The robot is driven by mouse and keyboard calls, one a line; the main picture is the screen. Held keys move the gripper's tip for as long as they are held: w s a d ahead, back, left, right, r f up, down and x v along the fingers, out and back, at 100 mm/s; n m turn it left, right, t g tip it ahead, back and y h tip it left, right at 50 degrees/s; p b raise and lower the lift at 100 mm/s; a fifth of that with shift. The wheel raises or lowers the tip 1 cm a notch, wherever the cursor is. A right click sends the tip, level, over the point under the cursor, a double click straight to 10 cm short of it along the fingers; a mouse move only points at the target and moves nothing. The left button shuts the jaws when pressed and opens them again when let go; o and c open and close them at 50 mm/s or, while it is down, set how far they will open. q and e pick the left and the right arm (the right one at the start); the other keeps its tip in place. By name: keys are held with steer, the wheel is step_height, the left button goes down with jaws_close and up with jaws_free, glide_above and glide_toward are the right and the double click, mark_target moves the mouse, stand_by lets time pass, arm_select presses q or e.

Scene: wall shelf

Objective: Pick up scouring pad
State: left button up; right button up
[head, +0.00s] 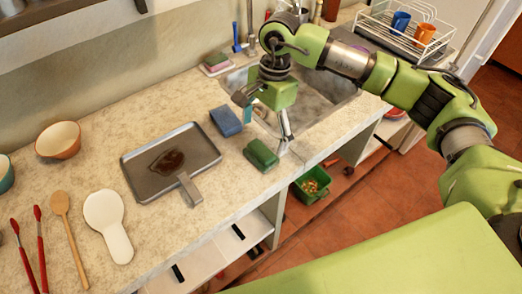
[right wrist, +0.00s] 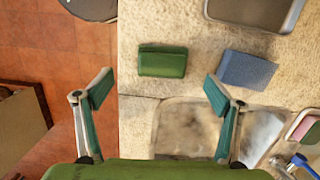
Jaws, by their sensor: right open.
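A green scouring pad (head: 260,154) lies on the counter near its front edge, left of the sink. It also shows in the right wrist view (right wrist: 162,61), lying flat and unobstructed. My right gripper (head: 266,118) is open and empty above the counter and sink edge. In the right wrist view, its two fingers (right wrist: 160,88) are spread wide, with the green pad ahead of them and between their lines. A blue sponge-like block (head: 225,121) lies behind and left of the green pad; it also shows in the right wrist view (right wrist: 247,70). My left gripper is not in view.
A metal tray (head: 203,147) with a dark stain lies left of the pads, with a scraper on its edge. The sink (head: 328,88) is to the right. A green bin (head: 312,184) sits below the counter. A dish rack (head: 432,45) stands at the back right.

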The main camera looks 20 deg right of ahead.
mark_target(261, 149)
step_height(261, 149, down, 2)
steer(key=shift+a, duration=0.15)
steer(key=shift+f+p, duration=0.5)
steer(key=shift+p, duration=0.1)
step_height(261, 149, down, 4)
steer(key=shift+w+a+r+p, duration=0.1)
steer(key=shift+a+r+p, duration=0.05)
steer(key=shift+p, duration=0.7)
steer(key=shift+f, duration=0.45)
steer(key=c, duration=1.1)
